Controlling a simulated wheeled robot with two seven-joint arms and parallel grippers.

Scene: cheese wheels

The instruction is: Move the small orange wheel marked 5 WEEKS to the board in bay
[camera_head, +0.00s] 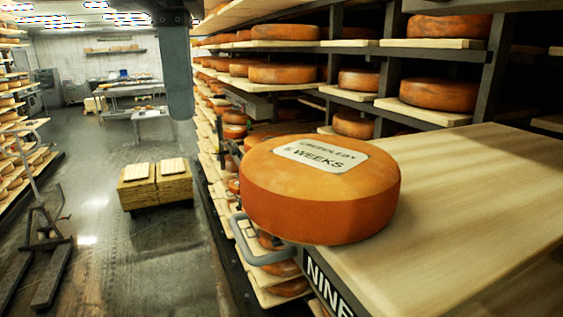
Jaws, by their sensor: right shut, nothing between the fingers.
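An orange cheese wheel (315,195) lies flat on a pale wooden board (480,200) in the right foreground. Its white label (320,156) ends in WEEKS; the digit before it looks like a 5. The wheel's left side overhangs the near left corner of the board. A small grey shape (247,104) among the shelves behind the wheel may be my right gripper, but I cannot make out its fingers. Nothing appears held there. My left gripper is not in view.
Shelves with several cheese wheels (285,74) stand behind. A wooden crate (155,185) is on the aisle floor, with a dark metal frame (50,235) left of it. The aisle between is clear.

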